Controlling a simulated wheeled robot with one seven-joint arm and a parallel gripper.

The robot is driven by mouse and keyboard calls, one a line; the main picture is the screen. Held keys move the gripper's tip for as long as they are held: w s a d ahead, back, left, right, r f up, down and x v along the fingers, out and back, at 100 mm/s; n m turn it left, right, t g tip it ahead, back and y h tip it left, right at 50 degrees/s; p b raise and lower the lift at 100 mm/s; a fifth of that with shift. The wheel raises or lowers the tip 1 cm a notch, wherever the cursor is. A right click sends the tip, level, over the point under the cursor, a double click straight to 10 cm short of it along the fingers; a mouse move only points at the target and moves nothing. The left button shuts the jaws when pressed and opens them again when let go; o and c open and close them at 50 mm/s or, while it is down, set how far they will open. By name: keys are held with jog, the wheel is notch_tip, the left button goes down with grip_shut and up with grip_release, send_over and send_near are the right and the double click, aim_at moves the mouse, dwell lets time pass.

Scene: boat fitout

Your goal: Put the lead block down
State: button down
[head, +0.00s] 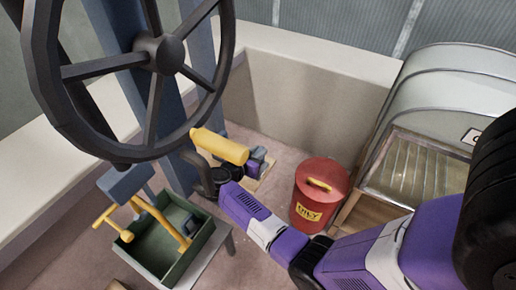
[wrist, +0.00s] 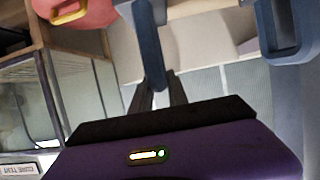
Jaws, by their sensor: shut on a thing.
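In the wrist view my gripper (wrist: 158,88) has its dark fingers close together at the lower end of a blue-grey piece (wrist: 149,50). I take this piece to be the lead block; it widens toward the top edge of the view. Whether its far end touches anything cannot be told. In the head view my purple arm reaches in from the lower right toward the area beside the yellow cylinder (head: 220,146). The fingers and the held piece cannot be made out clearly there.
A red lidded bin (head: 322,190) stands on the floor right of centre, beside a rounded metal cabinet (head: 450,90). A pale wall (head: 300,100) lies behind.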

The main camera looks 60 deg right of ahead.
jog(key=shift+w+r, duration=0.1)
jog(key=shift+r, duration=0.1)
jog(key=c, duration=1.7)
grip_release()
jog(key=shift+f, duration=0.25)
jog(key=o, duration=0.4)
